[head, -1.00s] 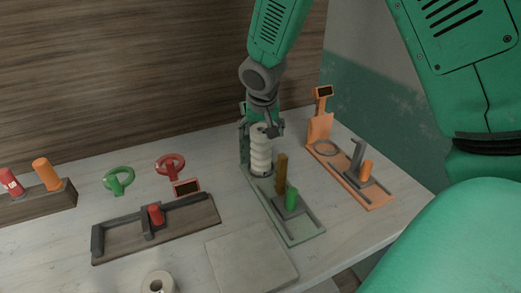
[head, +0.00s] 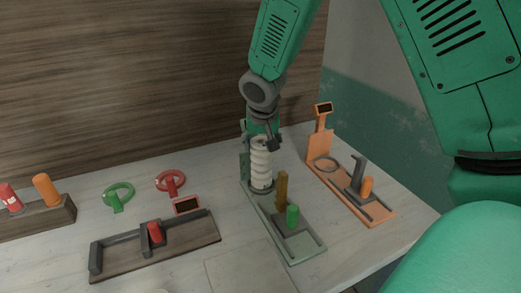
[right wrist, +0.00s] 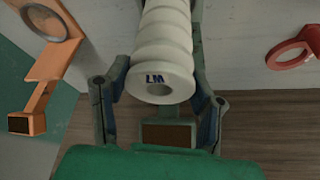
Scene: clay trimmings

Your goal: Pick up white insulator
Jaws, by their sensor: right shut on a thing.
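The white insulator (head: 261,167) is a ribbed, upright cylinder at the back end of the pale green fixture (head: 305,250). Its lower end appears at or just above the fixture; I cannot tell whether they touch. My right gripper (head: 261,141) comes down from above and is shut on the insulator's upper part. In the right wrist view the insulator (right wrist: 166,45) sits between the two fingers, its holed end with blue lettering facing the camera. My left gripper is not in view.
The green fixture also carries a brown post (head: 282,188) and a green cylinder (head: 292,217). An orange fixture (head: 372,214) stands to the right. To the left are a dark wooden holder (head: 180,240), a red ring (head: 170,181) and a green ring (head: 118,195). A wooden wall is behind.

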